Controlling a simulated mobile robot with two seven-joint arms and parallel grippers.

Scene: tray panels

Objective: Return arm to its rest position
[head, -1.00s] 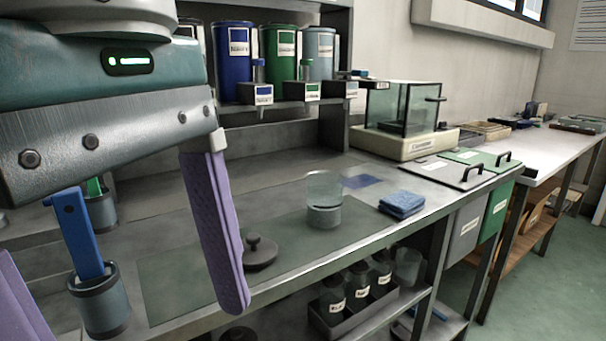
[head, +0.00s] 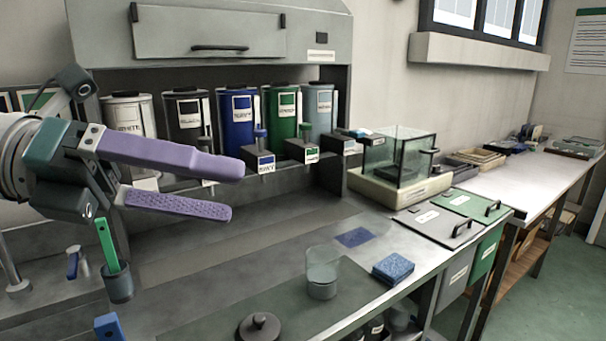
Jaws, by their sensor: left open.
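My left gripper (head: 235,190) is at the left of the head view, with two purple fingers pointing right. The fingers stand apart with nothing between them, so it is open and empty. It is above the grey bench (head: 215,245), in front of the row of canisters, and appears clear of them. My right gripper is not in view.
Canisters, among them a blue one (head: 236,125) and a green one (head: 281,118), stand on the shelf. A glass beaker (head: 322,268), a blue sponge (head: 393,268) and a dark lid (head: 259,328) are on the bench. A green-handled tool (head: 107,245) stands in a holder at the left.

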